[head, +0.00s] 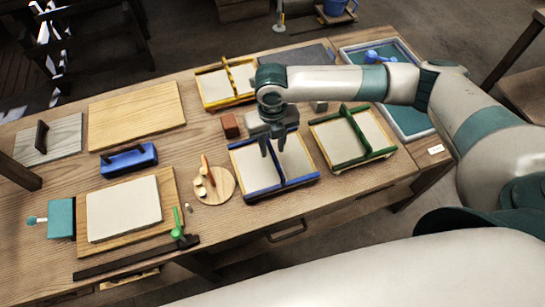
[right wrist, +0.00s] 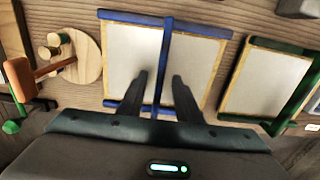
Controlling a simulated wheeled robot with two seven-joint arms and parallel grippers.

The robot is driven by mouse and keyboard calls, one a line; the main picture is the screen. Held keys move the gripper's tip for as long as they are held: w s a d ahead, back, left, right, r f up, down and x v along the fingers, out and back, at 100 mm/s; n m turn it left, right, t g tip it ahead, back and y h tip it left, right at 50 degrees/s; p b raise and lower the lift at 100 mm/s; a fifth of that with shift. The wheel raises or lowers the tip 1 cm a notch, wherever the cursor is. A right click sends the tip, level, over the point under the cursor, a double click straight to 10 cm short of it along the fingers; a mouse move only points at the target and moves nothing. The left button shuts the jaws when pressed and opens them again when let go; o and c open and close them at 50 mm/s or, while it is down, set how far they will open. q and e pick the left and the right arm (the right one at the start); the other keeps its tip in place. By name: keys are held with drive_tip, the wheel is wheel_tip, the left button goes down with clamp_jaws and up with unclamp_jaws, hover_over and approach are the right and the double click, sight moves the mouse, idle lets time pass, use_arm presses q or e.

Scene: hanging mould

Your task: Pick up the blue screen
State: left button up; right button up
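The blue screen (head: 241,161) is a pale panel in a blue frame with a raised blue bar across its middle. It lies on the table right of centre, and it also shows in the right wrist view (right wrist: 130,55). My right gripper (head: 274,152) is over the blue screen, with its fingers pointing down. In the right wrist view its two fingers (right wrist: 158,90) are apart, one on each side of the blue bar, with a gap to it. Whether they touch the screen cannot be told. My left gripper is not in view.
A green screen (head: 340,143) lies close to the right of the blue one, and a yellow screen (head: 213,87) lies behind it. A round wooden board (head: 222,187) with small pieces is at its left. A red-brown block (head: 230,125) stands behind it.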

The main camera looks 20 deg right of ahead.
sight(273, 150)
drive_tip(key=shift+s+f+p, duration=0.2)
drive_tip(key=shift+f+p, duration=0.35)
drive_tip(key=shift+f, duration=1.25)
drive_tip(key=shift+c, duration=0.7)
clamp_jaws()
